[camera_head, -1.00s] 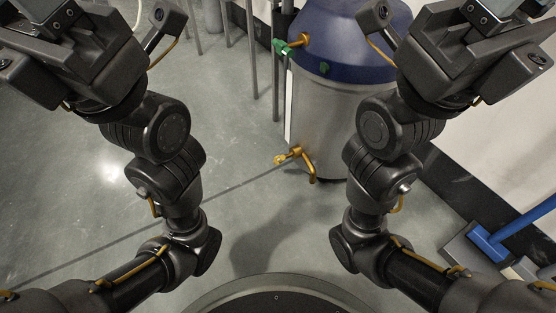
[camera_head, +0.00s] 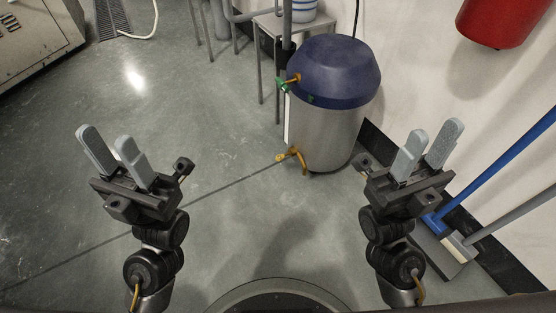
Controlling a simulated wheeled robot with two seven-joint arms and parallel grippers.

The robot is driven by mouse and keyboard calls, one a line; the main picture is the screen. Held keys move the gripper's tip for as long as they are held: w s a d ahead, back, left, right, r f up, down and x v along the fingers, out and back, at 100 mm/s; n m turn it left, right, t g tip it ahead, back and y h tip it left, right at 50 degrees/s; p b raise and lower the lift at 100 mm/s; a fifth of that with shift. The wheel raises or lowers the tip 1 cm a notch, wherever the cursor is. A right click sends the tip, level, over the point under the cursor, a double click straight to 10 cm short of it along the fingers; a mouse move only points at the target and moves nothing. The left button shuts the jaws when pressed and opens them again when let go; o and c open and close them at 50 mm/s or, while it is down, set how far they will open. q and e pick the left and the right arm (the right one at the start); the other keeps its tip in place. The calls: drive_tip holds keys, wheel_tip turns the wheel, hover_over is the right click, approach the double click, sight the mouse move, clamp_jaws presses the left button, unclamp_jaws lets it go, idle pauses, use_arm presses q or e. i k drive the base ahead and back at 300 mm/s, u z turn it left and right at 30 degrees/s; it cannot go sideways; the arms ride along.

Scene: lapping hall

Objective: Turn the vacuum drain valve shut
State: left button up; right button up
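A steel vacuum tank (camera_head: 322,135) with a blue domed lid (camera_head: 335,72) stands on the floor against the wall, a little right of the middle. A brass drain valve (camera_head: 296,157) sticks out low on its front left, with a spout bending down. A green-handled brass valve (camera_head: 288,83) sits higher, at the lid's left edge. My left gripper (camera_head: 109,150) is open and empty, well left of the tank. My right gripper (camera_head: 432,146) is open and empty, to the right of the tank. Neither touches the tank.
A blue-handled tool (camera_head: 490,172) and a grey-handled broom (camera_head: 507,220) lean at the right wall. A red cylinder (camera_head: 502,20) hangs at top right. A small table (camera_head: 268,27) stands behind the tank. The floor before the tank is clear.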

sight(280, 158)
drive_tip(key=u, duration=0.7)
drive_tip(key=i, duration=0.75)
drive_tip(key=z, duration=1.45)
drive_tip(key=i, duration=0.5)
drive_tip(key=u, duration=0.05)
